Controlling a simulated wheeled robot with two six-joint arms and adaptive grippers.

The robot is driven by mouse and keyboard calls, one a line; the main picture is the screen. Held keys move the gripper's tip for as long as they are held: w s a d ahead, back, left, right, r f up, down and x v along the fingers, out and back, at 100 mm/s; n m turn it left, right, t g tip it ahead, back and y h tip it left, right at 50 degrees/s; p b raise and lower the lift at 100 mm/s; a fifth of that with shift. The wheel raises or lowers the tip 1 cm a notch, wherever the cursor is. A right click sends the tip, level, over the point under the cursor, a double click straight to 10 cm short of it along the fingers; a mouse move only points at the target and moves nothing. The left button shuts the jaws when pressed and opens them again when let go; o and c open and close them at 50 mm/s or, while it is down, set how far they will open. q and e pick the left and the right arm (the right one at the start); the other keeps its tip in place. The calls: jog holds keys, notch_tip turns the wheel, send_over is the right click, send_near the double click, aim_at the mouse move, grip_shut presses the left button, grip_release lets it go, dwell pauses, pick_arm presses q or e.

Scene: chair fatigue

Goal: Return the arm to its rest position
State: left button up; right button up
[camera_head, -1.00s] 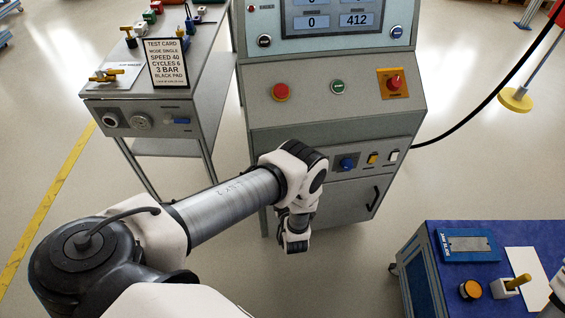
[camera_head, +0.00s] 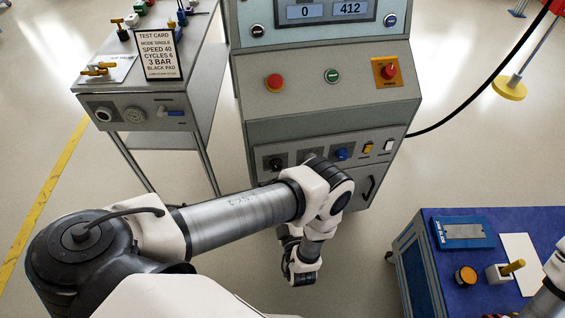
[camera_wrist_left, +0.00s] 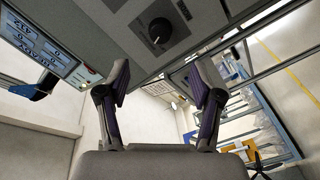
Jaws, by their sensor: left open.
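My left arm (camera_head: 235,215) reaches in from the left across the lower front of the console (camera_head: 300,120). Its elbow is near the console's lower panel, and its wrist (camera_head: 302,265) hangs down over the floor. The fingers do not show in the head view. In the left wrist view my left gripper (camera_wrist_left: 162,90) is open, with its two fingers wide apart and nothing between them. The console's black knob (camera_wrist_left: 160,31) is beyond the fingertips, apart from them. A bit of my right arm (camera_head: 553,280) shows at the right edge; its gripper is out of view.
A grey side table (camera_head: 190,92) with a test card (camera_head: 158,54) stands at the left. A blue-topped bench (camera_head: 445,212) holds a blue tray (camera_head: 463,232) and small parts at the lower right. A black cable (camera_head: 480,90) runs off right. Open floor lies between console and bench.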

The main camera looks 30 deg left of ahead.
dwell(0.5)
pick_arm(q)
jog(key=w+a+r, duration=0.2)
jog(key=a+r, duration=0.1)
jog(key=w+a+r+m+h, duration=0.1)
jog(key=w+a+r, duration=0.2)
jog(key=w+a+r+m+h, duration=0.1)
jog(key=w+a+r, duration=0.1)
jog(key=a+r, duration=0.1)
jog(key=shift+w+a+r+g, duration=0.15)
jog(key=shift+w+r+g, duration=0.15)
jog(key=shift+g, duration=0.1)
jog(key=s+m+h, duration=0.1)
jog(key=s+f+m+g+h, duration=0.1)
jog(key=shift+s+a+f+m+g+h, duration=0.1)
jog(key=shift+s+f+m+g+h, duration=0.05)
jog(key=shift+s+m+g+h, duration=0.2)
jog(key=s+d+f+m+g+h, duration=0.1)
jog(key=s+d+m+g+h, duration=0.1)
jog(key=s, duration=0.6)
jog(key=s+d+f+m+g+h, duration=0.2)
jog(key=s+d+m+g+h, duration=0.1)
jog(key=s+m, duration=0.4)
jog(key=s+d+f+m+g+h, duration=0.1)
jog(key=s+d+m+g+h, duration=0.2)
jog(key=s, duration=0.6)
jog(key=shift+s+d+f+m+g, duration=0.15)
jog(key=shift+s+d+m+g, duration=0.15)
jog(key=shift+d+m+g, duration=0.75)
